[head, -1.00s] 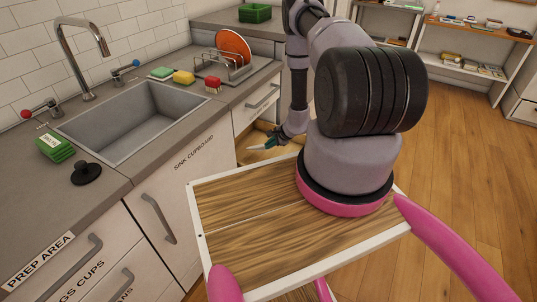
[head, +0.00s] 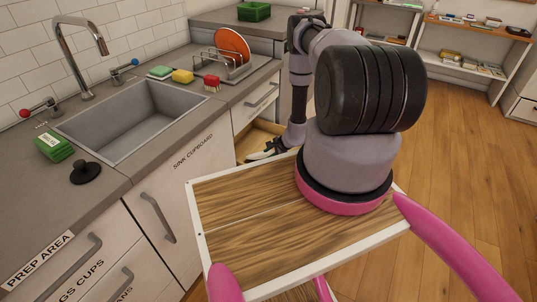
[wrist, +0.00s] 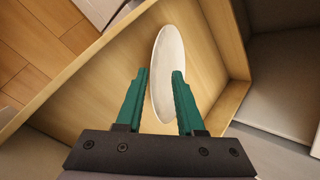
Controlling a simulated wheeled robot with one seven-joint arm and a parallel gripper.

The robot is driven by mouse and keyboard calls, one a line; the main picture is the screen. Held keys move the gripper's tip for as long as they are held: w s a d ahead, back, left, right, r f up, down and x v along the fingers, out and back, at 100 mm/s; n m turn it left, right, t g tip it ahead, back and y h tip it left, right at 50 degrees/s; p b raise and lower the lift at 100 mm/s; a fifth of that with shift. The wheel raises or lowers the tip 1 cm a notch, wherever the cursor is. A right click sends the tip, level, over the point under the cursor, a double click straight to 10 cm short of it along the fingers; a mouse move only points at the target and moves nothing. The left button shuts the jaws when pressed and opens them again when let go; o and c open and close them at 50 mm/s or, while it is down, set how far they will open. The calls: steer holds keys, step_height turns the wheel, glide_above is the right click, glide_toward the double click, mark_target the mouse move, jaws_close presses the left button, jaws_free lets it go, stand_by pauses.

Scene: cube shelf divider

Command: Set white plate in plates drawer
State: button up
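The white plate (wrist: 166,60) is in the wrist view, in front of and between the fingers of my gripper (wrist: 160,70). It shows as a narrow ellipse, so it is turned well away from the camera. The green fingers are apart, with a gap between the left finger and the plate. The right finger overlaps the plate's right edge in the picture; contact there is unclear. Behind the plate is the wooden inside of the open drawer (wrist: 75,92). In the head view my gripper (head: 266,150) is low at this drawer (head: 247,143), partly hidden by the counter front and my arm.
The sink cupboard (head: 185,185) is shut beside the open drawer. Wooden floor (head: 460,150) is clear on the right.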

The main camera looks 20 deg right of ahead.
steer(key=shift+r, duration=0.2)
steer(key=v, duration=1.2)
steer(key=shift+w, duration=0.1)
